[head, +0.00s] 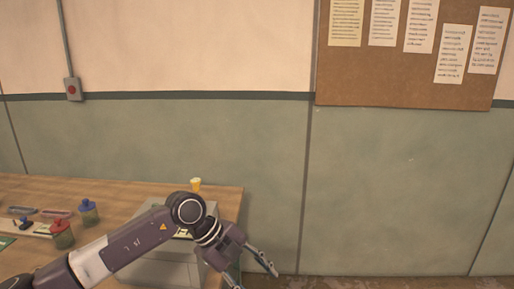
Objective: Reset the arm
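My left arm (135,245) comes in from the lower left and bends at a dark round joint near the picture's centre bottom. My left gripper (257,278) points down and to the right, past the table's right end. Its two fingers are spread apart, with nothing seen between them. The lower finger is partly cut off by the picture's bottom edge. My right gripper is not in view.
A wooden table (130,193) at the lower left holds jars with blue (88,210) and red (62,233) bodies, a small yellow cup (196,184) and a grey box (165,265), partly behind my arm. The wall (380,190) stands behind; floor shows at lower right.

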